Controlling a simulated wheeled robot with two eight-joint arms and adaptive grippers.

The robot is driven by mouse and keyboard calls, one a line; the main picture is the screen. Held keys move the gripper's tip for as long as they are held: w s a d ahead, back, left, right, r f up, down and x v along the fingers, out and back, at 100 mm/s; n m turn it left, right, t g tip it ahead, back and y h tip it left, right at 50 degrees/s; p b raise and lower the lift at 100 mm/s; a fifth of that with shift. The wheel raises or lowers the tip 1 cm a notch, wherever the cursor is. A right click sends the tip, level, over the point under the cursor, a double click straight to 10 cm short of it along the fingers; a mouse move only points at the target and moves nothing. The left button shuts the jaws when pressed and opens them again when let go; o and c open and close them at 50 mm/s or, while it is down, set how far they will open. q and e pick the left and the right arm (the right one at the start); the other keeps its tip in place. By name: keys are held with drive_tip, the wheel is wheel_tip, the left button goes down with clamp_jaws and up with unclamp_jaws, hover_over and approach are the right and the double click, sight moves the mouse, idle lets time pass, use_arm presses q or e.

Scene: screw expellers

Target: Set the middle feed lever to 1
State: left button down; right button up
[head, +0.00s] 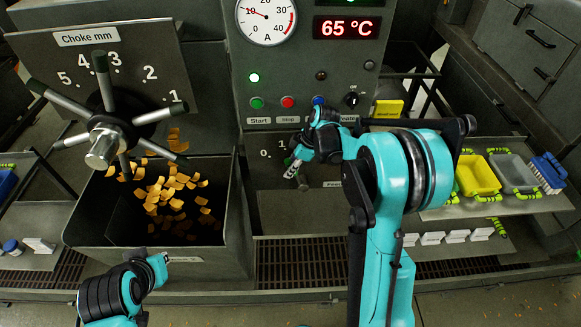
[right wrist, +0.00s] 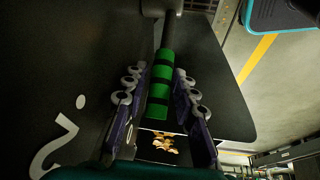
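The feed lever panel (head: 275,205) is a dark plate with a partly hidden "Feed" label; the digits 0 and 1 show on its left part. My right gripper (head: 298,162) is at this panel, over the lever, and my right arm covers much of the plate. In the right wrist view, a lever handle with green and black bands (right wrist: 160,85) lies between the two fingers of my right gripper (right wrist: 160,100). The fingers stand apart with narrow gaps beside the handle. Which number the lever points to is hidden. My left arm shows at lower left; its fingers cannot be seen.
The choke wheel (head: 104,148) and a bin (head: 85,215) with orange flakes are at left. Above the lever panel are Start and Stop buttons (head: 288,102) and a 65 °C display (head: 346,28). A shelf with a yellow tray (head: 478,175) is at right.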

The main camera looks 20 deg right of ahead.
drive_tip(key=v, duration=1.2)
drive_tip(key=s+a+f+m+t+h+b, duration=0.1)
drive_tip(key=s+a+f+m+t+b, duration=0.1)
drive_tip(key=s+m, duration=0.4)
drive_tip(key=s+a+f+m+t+h+b, duration=0.2)
drive_tip(key=s+a+f+m+b, duration=0.2)
drive_tip(key=s, duration=1.2)
drive_tip(key=a+f+m, duration=0.1)
drive_tip(key=m, duration=0.1)
drive_tip(key=shift+f+m+t+h, duration=0.2)
drive_tip(key=shift+m+t+h, duration=0.1)
drive_tip(key=shift+m, duration=0.1)
drive_tip(key=shift+s, duration=0.1)
idle(0.4)
